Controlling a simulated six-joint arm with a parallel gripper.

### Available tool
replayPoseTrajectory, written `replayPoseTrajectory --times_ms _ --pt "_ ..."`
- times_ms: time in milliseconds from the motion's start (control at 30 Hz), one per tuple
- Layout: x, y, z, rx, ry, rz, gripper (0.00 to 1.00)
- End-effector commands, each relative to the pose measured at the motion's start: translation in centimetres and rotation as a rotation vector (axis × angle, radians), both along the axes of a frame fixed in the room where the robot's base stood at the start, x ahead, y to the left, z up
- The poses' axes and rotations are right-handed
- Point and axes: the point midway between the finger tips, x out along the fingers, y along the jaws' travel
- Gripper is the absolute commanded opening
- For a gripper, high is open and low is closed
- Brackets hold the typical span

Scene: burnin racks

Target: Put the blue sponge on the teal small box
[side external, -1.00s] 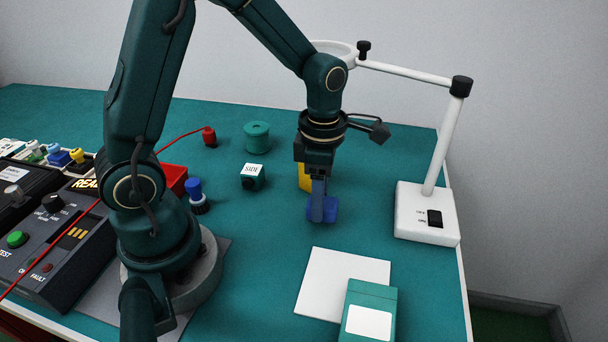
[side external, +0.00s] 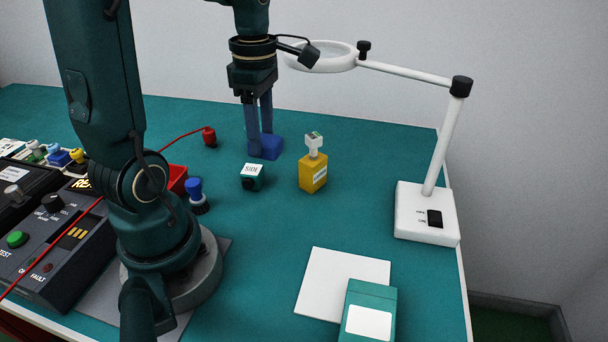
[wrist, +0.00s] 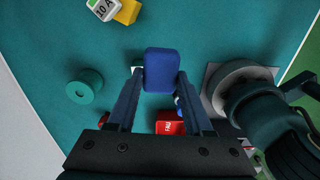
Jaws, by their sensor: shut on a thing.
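My gripper (side external: 261,142) is shut on the blue sponge (side external: 265,149). In the wrist view the sponge (wrist: 162,70) sits between the tips of the two blue fingers. The sponge's height above the table is hard to tell. In the wrist view the sponge hides most of the cube; a pale sliver shows at its left edge.
A yellow box (side external: 313,178) with a pale top piece stands right of the cube. A teal spool (wrist: 85,85) shows in the wrist view. A white magnifier lamp (side external: 425,214) stands right; a larger teal box (side external: 367,298) lies in front.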

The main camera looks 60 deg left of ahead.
Motion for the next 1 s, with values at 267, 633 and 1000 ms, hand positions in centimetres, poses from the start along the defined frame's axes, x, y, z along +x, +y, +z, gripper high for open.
replayPoseTrajectory --times_ms 267,633,1000 --pt "2.3 -3.1 1.9 -0.005 0.000 -0.498 0.00" --pt "4.6 -13.2 4.1 -0.005 -0.010 -1.273 0.00" --pt "3.6 -19.1 4.2 -0.003 -0.014 -1.528 0.00"
